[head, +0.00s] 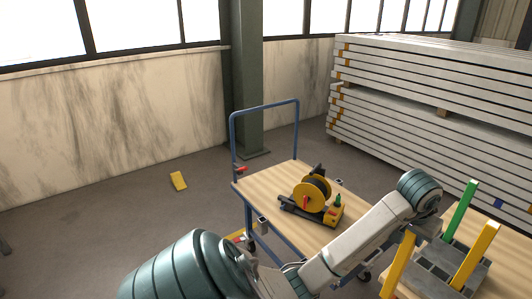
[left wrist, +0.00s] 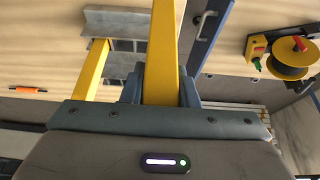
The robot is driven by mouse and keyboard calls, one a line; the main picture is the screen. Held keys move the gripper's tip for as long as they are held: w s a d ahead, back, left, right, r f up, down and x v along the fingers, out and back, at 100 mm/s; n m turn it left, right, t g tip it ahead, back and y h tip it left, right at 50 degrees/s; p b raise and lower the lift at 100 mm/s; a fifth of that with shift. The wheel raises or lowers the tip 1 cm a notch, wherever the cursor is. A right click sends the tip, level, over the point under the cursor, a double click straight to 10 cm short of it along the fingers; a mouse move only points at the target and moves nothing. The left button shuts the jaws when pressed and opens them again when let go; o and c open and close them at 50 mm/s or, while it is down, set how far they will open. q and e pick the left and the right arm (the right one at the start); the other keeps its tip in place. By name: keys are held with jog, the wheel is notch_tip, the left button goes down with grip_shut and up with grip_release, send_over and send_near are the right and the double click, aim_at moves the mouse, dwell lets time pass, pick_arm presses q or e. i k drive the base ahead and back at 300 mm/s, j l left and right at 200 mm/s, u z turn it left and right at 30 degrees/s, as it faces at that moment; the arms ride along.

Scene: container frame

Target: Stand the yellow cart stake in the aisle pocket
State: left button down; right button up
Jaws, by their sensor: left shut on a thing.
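A yellow stake (head: 397,266) is in my left gripper (head: 407,241), which is shut on it. In the left wrist view the held stake (left wrist: 162,50) runs up and out of the top edge between the fingers, so its far end is hidden. A second yellow stake (head: 475,256) and a green stake (head: 459,210) stand at a grey block rack (head: 437,258). I cannot tell whether the held stake still touches the rack. The cart (head: 265,178) has a wooden deck and blue frame, with a small metal pocket (head: 263,226) on its near side. My right gripper is not in view.
A yellow and black reel (head: 312,192) sits on the cart deck. The blue push handle (head: 265,107) rises at its far left. Stacked white panels (head: 430,95) stand behind. An orange-handled tool (left wrist: 28,89) lies nearby.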

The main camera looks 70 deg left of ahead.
aim_at(259, 192)
jog(key=k+j, duration=0.1)
jog(key=j, duration=0.6)
jog(key=k+j, duration=0.1)
jog(key=j, duration=0.6)
jog(key=k+j, duration=0.1)
jog(key=j, duration=1.25)
jog(key=k+j, duration=0.15)
jog(key=j, duration=0.55)
